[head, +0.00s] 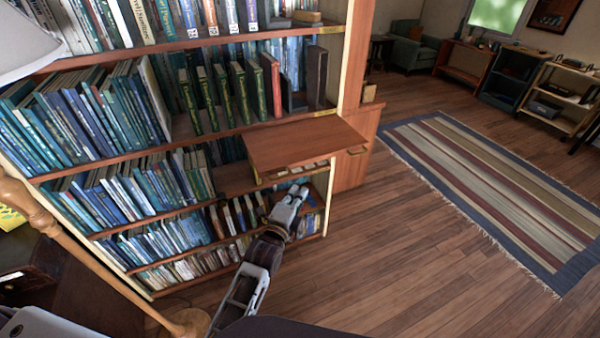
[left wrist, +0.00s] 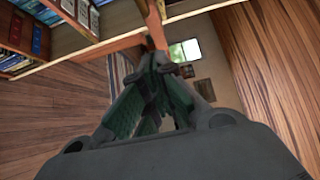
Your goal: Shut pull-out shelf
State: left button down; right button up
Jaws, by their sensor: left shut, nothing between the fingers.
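The pull-out shelf (head: 303,142) is a reddish-brown wooden board that sticks out from the front of the bookcase, with a small brass-coloured fitting at its right end. My left gripper (head: 301,190) is just below the shelf's underside, in front of the lower book rows. Its fingers are shut with nothing between them. I cannot tell whether the fingertips touch the shelf. The left wrist view shows the closed dark fingers (left wrist: 157,75) close up. My right gripper is not in view.
The bookcase (head: 232,129) is full of books around the shelf. A lamp pole (head: 95,255) stands at the left. A striped rug (head: 490,190) lies on the floor at the right. The wooden floor (head: 400,270) in front is clear.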

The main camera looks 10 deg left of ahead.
pick_arm(q)
send_near(305, 163)
jog(key=shift+w+d, duration=0.6)
jog(key=shift+d, duration=1.1)
jog(key=shift+w+a+p, duration=0.35)
jog(key=shift+w+a, duration=0.25)
jog(key=shift+w, duration=0.25)
jog(key=shift+w+a+p, duration=0.35)
jog(key=shift+w+a, duration=0.25)
jog(key=shift+w, duration=0.25)
jog(key=shift+w+a+r, duration=0.1)
jog(key=shift+w, duration=0.05)
